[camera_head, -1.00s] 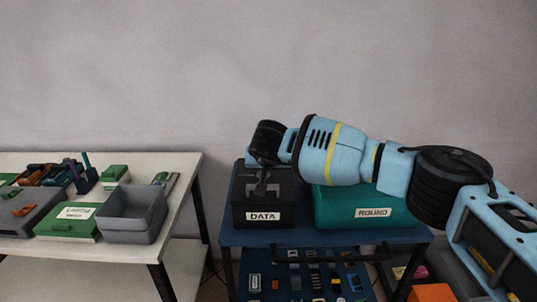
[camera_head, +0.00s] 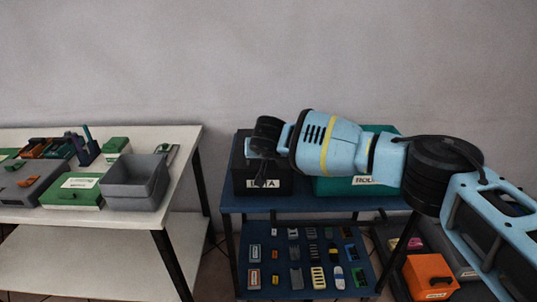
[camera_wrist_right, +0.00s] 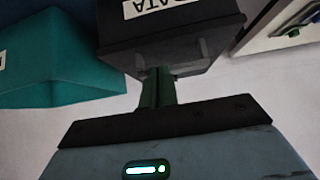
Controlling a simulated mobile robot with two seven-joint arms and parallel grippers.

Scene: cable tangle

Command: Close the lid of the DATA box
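The DATA box (camera_head: 277,184) is a black box with a white label on its front, on the left of the blue table. My right gripper (camera_head: 261,180) is in front of the box and partly covers its label and top. I cannot tell how the lid stands. In the right wrist view the DATA box (camera_wrist_right: 175,38) appears upside down beyond the fingers. The fingers of the right gripper (camera_wrist_right: 157,88) look close together, with nothing seen between them. I cannot tell whether they touch the box. My left gripper is not in view.
A teal ROUND box (camera_head: 340,187) stands right of the DATA box, partly behind my right arm. Below is a blue board (camera_head: 305,290) with several small parts. An orange box (camera_head: 430,270) is at lower right. A white table (camera_head: 185,155) with boxes and tools stands left.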

